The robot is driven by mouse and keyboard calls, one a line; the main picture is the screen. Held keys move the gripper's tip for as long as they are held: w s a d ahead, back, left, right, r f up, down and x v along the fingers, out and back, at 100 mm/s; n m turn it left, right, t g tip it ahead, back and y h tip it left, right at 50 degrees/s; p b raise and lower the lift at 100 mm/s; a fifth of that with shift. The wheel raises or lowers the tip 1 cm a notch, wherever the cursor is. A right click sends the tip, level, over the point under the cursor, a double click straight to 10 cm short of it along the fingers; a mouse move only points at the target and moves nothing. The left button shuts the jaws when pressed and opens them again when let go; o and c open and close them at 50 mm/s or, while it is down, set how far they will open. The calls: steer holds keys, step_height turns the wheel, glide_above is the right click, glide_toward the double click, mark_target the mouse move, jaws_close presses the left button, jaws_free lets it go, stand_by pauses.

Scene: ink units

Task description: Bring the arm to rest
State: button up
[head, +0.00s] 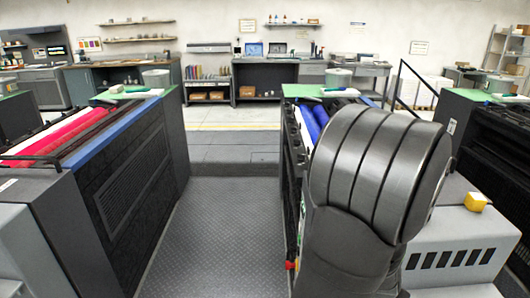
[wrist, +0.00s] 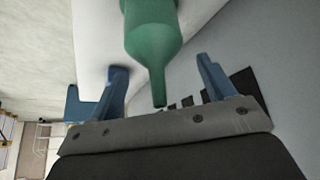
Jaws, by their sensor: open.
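My gripper (wrist: 165,80) shows in the wrist view with its two blue fingers spread apart. A green bottle-like thing (wrist: 152,35) with a tapered spout is at the top middle of that view, its spout pointing down between the fingers. There is a gap on both sides of it, and neither finger is seen to touch it. Its upper end is cut off by the frame. In the head view my dark arm (head: 375,175) fills the right of centre, and my gripper is not visible there.
Ink units with red (head: 75,135) and blue (head: 312,118) rollers stand on both sides of a clear aisle (head: 215,235). A yellow piece (head: 476,201) sits on the grey housing right of my arm. Benches (head: 265,80) line the back wall.

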steer(key=shift+r, duration=0.85)
steer(key=shift+s+d+r, duration=0.15)
steer(key=shift+s+r, duration=0.25)
steer(key=shift+s, duration=0.25)
steer(key=shift+s+d+r, duration=0.15)
steer(key=shift+s+r, duration=0.25)
steer(key=shift+s, duration=0.2)
